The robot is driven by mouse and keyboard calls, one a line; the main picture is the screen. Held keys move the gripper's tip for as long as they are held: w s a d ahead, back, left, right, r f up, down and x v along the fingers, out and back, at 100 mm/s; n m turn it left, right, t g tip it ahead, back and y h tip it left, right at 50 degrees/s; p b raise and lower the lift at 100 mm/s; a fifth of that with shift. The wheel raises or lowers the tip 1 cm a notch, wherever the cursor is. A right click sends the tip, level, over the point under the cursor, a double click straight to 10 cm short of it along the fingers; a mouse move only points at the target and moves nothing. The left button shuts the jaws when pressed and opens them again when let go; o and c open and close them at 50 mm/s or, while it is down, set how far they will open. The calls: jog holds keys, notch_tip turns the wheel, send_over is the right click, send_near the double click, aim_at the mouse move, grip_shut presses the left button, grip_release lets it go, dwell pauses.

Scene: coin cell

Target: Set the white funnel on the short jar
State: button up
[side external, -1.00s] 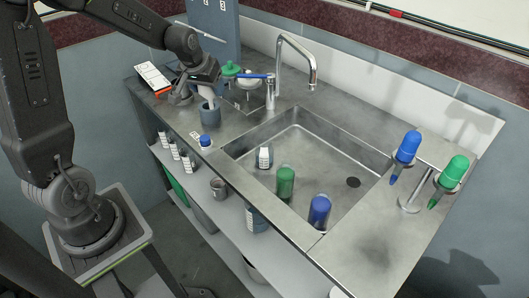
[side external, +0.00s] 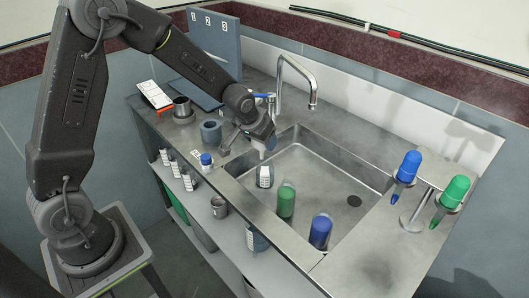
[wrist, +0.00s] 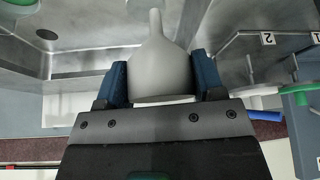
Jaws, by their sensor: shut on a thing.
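The white funnel (wrist: 157,65) is held between the two blue finger pads of my gripper (wrist: 160,72), its narrow stem pointing away from the palm. In the side view, my gripper (side external: 260,142) hangs over the near-left part of the sink, and the funnel's white tip (side external: 262,153) shows below it. A small white-labelled jar (side external: 264,177) stands upright in the sink just below, apart from the funnel. It looks like the shortest vessel in the sink, but I cannot tell for sure that it is the short jar. Its top is hard to make out.
A green bottle (side external: 286,200) and a blue bottle (side external: 319,231) stand in the sink near the jar. The faucet (side external: 296,80) rises behind my gripper. A grey cup (side external: 211,132) and a blue-capped bottle (side external: 206,161) stand left of the sink. The sink's right side is open.

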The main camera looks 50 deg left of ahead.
jog(key=shift+w+d+f, duration=0.25)
jog(key=shift+d+f, duration=0.2)
jog(key=shift+f, duration=1.85)
jog(key=shift+f, duration=0.15)
jog(key=o, duration=0.9)
jog(key=s+f+v, duration=0.1)
jog(key=s+v, duration=0.1)
jog(key=v, duration=1.1)
jog(key=s+d+f+v, duration=0.1)
jog(key=s+v, duration=0.1)
jog(key=v, duration=1)
jog(key=s, duration=0.4)
jog(key=s+d+r+m, duration=0.1)
jog(key=s, duration=0.3)
jog(key=s+r+m+h, duration=0.1)
jog(key=s, duration=0.3)
jog(key=shift+d+r, duration=0.25)
jog(key=shift+d, duration=0.1)
